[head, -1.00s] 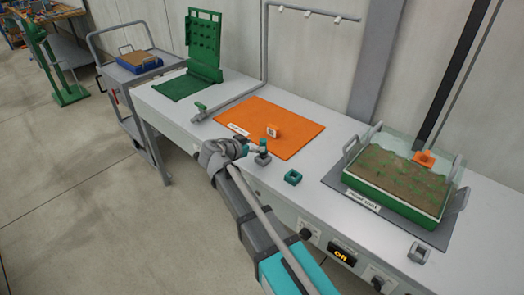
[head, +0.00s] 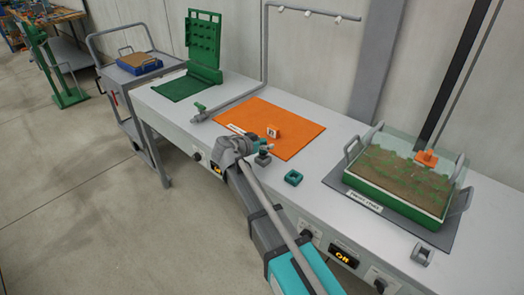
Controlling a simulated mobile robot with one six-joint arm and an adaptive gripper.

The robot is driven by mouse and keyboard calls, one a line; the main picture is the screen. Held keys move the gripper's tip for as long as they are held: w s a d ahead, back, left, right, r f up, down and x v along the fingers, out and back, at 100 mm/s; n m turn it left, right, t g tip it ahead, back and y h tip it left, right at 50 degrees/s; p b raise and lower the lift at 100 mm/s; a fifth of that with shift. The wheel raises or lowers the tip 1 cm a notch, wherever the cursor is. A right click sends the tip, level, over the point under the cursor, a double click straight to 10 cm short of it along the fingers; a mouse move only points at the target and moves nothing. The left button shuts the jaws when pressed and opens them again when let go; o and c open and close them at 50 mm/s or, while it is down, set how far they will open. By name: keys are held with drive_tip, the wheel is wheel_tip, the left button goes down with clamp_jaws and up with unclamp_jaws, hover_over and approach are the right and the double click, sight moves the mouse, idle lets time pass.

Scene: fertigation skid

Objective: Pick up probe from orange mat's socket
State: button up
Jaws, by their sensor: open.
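The orange mat (head: 295,125) lies on the grey bench, with a white label at its front left edge. A small orange block with a white face (head: 273,131) stands on the mat; it may be the probe's socket, but the probe itself is too small to make out. My gripper (head: 264,147), grey with teal parts, is open over the mat's front edge, in front of the block. The contact gap between them cannot be judged.
A green planter tray (head: 400,180) with an orange piece (head: 427,158) stands at the right. A green pegboard stand (head: 204,45) is at the back left. A grey pipe rises behind the mat.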

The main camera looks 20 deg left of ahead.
idle(0.4)
clamp_jaws()
